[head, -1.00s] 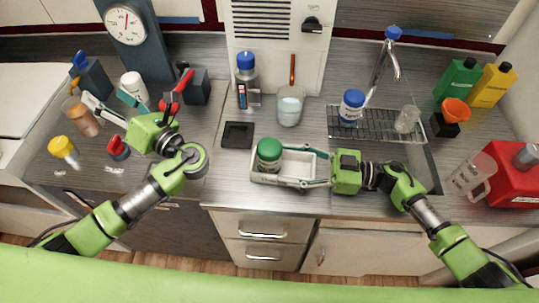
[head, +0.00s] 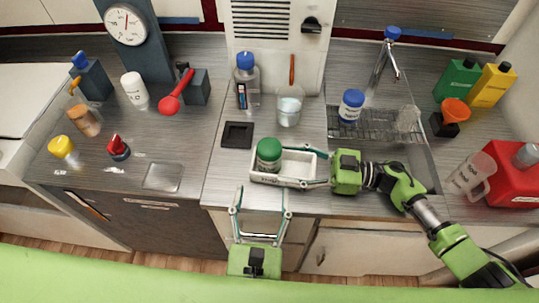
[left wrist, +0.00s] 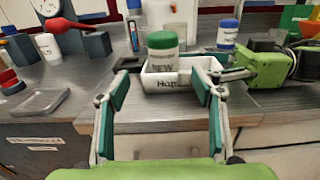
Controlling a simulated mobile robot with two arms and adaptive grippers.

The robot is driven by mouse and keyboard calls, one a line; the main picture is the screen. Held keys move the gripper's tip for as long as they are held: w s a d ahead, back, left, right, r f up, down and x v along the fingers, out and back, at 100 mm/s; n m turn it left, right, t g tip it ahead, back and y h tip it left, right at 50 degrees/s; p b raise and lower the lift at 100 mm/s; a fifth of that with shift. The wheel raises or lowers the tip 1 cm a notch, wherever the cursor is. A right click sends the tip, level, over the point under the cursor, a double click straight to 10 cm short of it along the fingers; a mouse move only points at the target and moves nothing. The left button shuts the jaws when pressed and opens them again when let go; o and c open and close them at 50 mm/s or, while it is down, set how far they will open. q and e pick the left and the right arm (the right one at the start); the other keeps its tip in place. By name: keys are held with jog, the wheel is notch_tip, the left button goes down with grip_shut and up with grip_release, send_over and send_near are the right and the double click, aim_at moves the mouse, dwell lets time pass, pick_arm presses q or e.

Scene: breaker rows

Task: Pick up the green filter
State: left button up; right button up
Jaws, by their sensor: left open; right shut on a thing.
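The green filter (head: 269,151) appears to be the upright canister with a green lid and pale lower body. It stands in the left part of a white tray (head: 296,184). In the left wrist view the green filter (left wrist: 162,54) bears the word "NEW", and the tray (left wrist: 165,82) has lettering on its front. My left gripper (head: 261,192) is open and empty, in front of the tray's left part, with its fingers pointing toward the filter. My right gripper (head: 325,182) is shut on the tray's right end.
A black square pad (head: 238,135) lies behind and left of the tray. A glass beaker (head: 289,105) and a blue-capped bottle (head: 247,85) stand further back. A drying rack (head: 375,123) is at the right. The left counter holds several containers and a clear flat plate (head: 163,177).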

aim_at(266, 166)
pick_arm(q)
jog(key=w, duration=0.6)
jog(key=shift+w, duration=0.15)
jog(key=shift+w+d, duration=0.2)
jog(key=shift+w, duration=1.15)
jog(key=shift+w+d, duration=0.15)
jog(key=shift+w, duration=1.2)
jog(key=c, duration=1.5)
jog(key=shift+o, duration=0.2)
notch_tip(266, 166, up, 10)
jog(key=shift+r, duration=0.1)
pick_arm(e)
jog(key=o, duration=1.2)
jog(key=shift+o, duration=0.2)
